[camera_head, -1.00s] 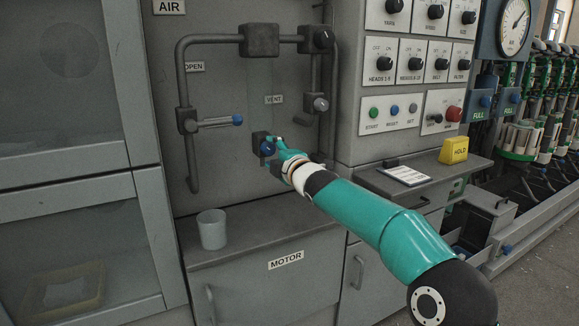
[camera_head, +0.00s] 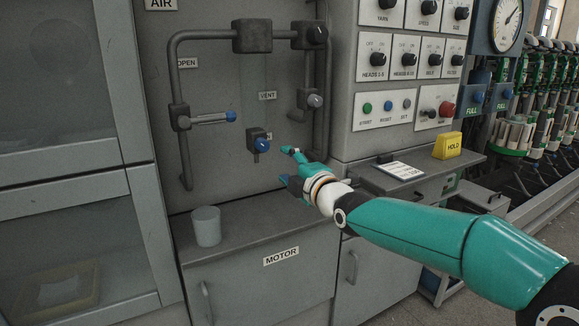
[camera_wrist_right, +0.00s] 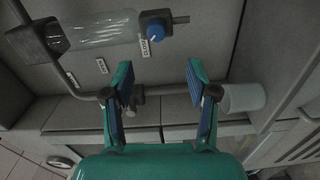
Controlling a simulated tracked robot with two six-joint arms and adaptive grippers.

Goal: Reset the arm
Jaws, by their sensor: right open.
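My right arm comes in from the right in the head view, with its teal gripper (camera_head: 288,166) in front of the piping panel. The gripper is open and empty, to the lower right of the small blue-knobbed valve (camera_head: 261,144), clear of it. The wrist view shows the two fingers spread (camera_wrist_right: 158,78) with nothing between their tips. A round blue knob (camera_wrist_right: 155,28) shows above them there, apart from the fingers. My left gripper is not in view.
A light cup (camera_head: 207,227) stands on the grey ledge to the gripper's left. Grey pipes (camera_head: 177,75) and a blue-tipped lever (camera_head: 212,118) are on the panel. A control box with knobs and a yellow HOLD block (camera_head: 447,146) is at the right.

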